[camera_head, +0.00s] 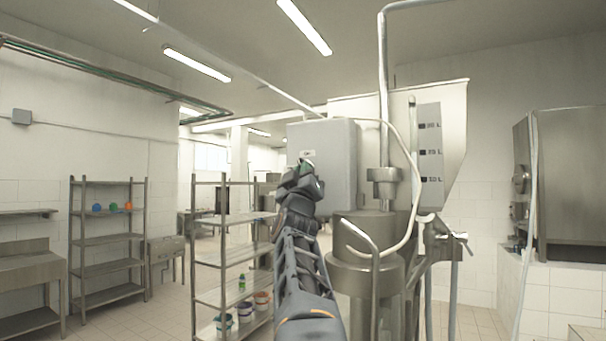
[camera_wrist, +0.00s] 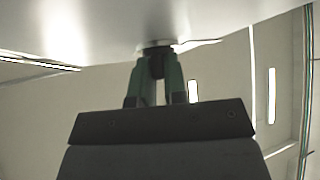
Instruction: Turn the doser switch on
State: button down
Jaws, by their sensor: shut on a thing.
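The doser's grey control box (camera_head: 338,155) hangs in the middle of the head view, and its pale surface fills the top of the wrist view (camera_wrist: 100,22). The doser switch (camera_wrist: 157,48) shows in the wrist view as a dark round knob on that surface. My gripper (camera_head: 306,165) is raised in front of the box's left part. In the wrist view its green fingers (camera_wrist: 156,70) are shut on the knob. In the head view my gripper hides the switch, so I cannot tell its turned position.
The steel doser (camera_head: 367,270) with a tall hopper (camera_head: 452,120) stands right of my arm. A metal shelf rack (camera_head: 207,250) with small tubs stands to the left. Another rack (camera_head: 108,240) holds several coloured balls.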

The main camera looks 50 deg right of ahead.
jog(key=m+g+h, duration=0.1)
jog(key=m+g, duration=0.2)
jog(key=m+g+h, duration=0.2)
jog(key=m, duration=0.2)
jog(key=m+g+h, duration=0.1)
jog(key=m+g, duration=0.2)
jog(key=shift+w+a+m+g+h+p, duration=0.1)
jog(key=shift+w+m+g+h+p, duration=0.2)
jog(key=shift+p, duration=0.1)
jog(key=c, duration=1.2)
grip_release()
jog(key=shift+o, duration=0.2)
jog(key=b+v, duration=0.7)
jog(key=v, duration=0.6)
jog(key=shift+a+f+b, duration=0.25)
jog(key=shift+a+b, duration=0.05)
jog(key=shift+b, duration=0.1)
jog(key=shift+s, duration=0.1)
